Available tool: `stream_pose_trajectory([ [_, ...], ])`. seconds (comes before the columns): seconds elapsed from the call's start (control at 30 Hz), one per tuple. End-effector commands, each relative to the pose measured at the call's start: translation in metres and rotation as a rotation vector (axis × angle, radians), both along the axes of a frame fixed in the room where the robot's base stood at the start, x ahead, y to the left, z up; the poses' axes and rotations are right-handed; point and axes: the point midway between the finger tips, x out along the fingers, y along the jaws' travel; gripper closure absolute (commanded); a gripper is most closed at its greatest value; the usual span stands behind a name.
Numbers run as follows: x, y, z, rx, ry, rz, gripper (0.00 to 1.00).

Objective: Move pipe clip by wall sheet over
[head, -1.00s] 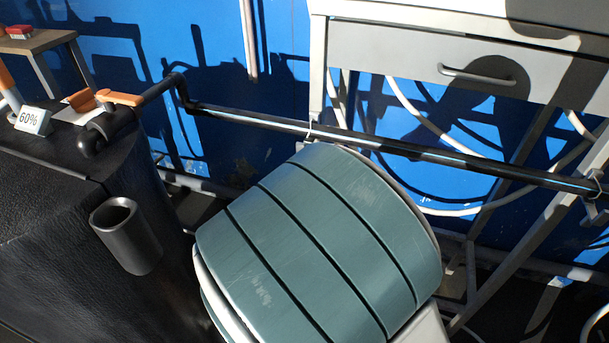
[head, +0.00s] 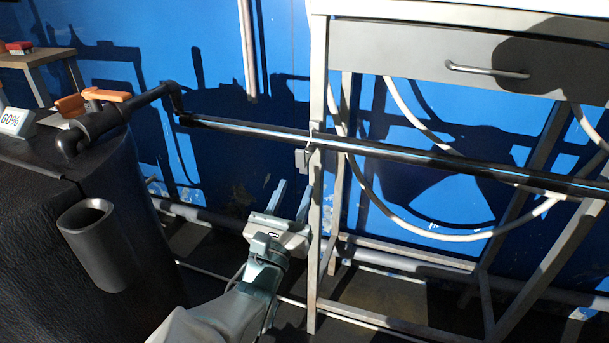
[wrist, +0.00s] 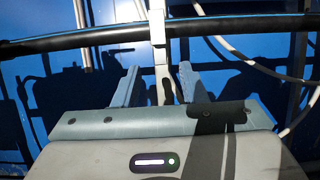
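A black pipe (head: 245,128) runs across in front of the blue wall. A small pale grey block, likely the pipe clip (head: 302,158), sits just below the pipe beside the table's front leg. In the wrist view a pale upright piece (wrist: 157,28) crosses the pipe; I cannot tell clip from table leg there. My gripper (head: 291,192) is open and empty, below and slightly left of the grey block, apart from it. In the wrist view the fingers of my gripper (wrist: 158,85) stand either side of the pale upright. I cannot single out a wall sheet.
A grey table with a drawer (head: 440,55) stands at right, its leg (head: 316,230) close to my gripper. Pale hoses (head: 400,215) loop behind it. A black bench with a dark cup-shaped holder (head: 92,235) and an orange-handled valve (head: 105,95) is at left.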

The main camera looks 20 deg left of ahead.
Motion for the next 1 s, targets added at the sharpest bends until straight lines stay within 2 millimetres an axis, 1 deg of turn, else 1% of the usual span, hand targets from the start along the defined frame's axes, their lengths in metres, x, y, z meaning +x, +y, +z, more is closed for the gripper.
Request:
stream_pose_trajectory([
  [0.03, 0.011, -0.002, 0.0, 0.003, -0.001, -0.003, 0.62],
  [0.1, 0.024, -0.003, 0.005, 0.004, -0.001, -0.003, 0.62],
  [0.3, 0.051, -0.004, 0.018, 0.001, 0.0, -0.001, 0.62],
  [0.5, 0.061, -0.005, 0.025, 0.0, 0.001, 0.0, 0.62],
  [0.77, 0.062, -0.005, 0.026, 0.0, 0.001, 0.0, 0.62],
  [0.8, 0.062, -0.005, 0.026, 0.0, 0.001, 0.0, 0.73],
  [0.87, 0.062, -0.005, 0.026, 0.0, 0.001, 0.0, 0.9],
  [0.9, 0.062, -0.005, 0.026, 0.0, 0.001, 0.0, 1.0],
  [1.0, 0.062, -0.005, 0.026, 0.0, 0.001, 0.0, 1.0],
])
